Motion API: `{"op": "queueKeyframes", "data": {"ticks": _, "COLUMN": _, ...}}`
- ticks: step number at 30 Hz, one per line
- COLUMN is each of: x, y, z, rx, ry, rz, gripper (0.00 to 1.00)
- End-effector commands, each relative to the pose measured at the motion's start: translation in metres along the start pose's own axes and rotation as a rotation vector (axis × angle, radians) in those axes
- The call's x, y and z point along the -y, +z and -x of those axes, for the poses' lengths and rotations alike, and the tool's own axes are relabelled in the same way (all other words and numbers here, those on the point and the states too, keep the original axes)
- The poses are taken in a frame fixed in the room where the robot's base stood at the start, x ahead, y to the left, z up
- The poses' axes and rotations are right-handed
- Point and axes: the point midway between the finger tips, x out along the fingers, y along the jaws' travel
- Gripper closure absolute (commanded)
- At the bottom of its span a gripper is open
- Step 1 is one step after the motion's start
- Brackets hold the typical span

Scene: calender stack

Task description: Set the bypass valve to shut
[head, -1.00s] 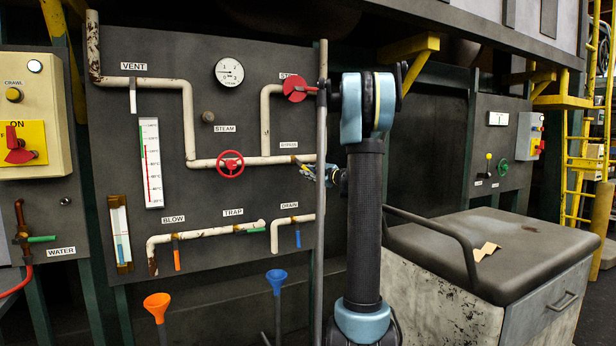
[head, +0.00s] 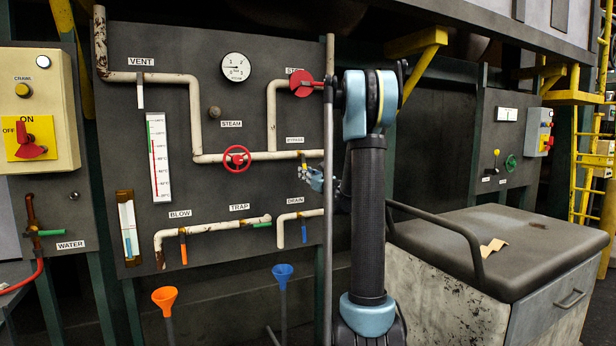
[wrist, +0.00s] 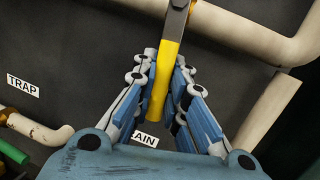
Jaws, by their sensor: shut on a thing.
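The bypass valve's yellow lever (wrist: 166,75) shows in the wrist view, hanging from a grey metal arm at the top and lying roughly crosswise to the white pipe (wrist: 235,28). My gripper (wrist: 163,62) is shut on this lever, its blue fingers on either side. In the head view the valve body (head: 303,156) sits on the pipe below the BYPASS label (head: 294,140). My gripper (head: 314,178) is just below and right of it there, and the lever is hard to make out.
A red handwheel (head: 237,157) is on the same pipe to the left. A red stop handle (head: 302,83) is above. The drain valve's blue lever (head: 304,233) hangs below. A grey upright post (head: 329,220) stands beside my arm. A padded cabinet (head: 520,245) is at the right.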

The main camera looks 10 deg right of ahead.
Motion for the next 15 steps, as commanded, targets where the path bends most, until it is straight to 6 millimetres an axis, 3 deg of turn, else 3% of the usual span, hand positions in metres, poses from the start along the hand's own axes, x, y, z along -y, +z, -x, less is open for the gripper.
{"op": "queueKeyframes", "data": {"ticks": 15, "x": -0.0104, "y": 0.0, "z": -0.0013, "rx": 0.029, "ry": -0.03, "rz": -0.143, "gripper": 1.0}}
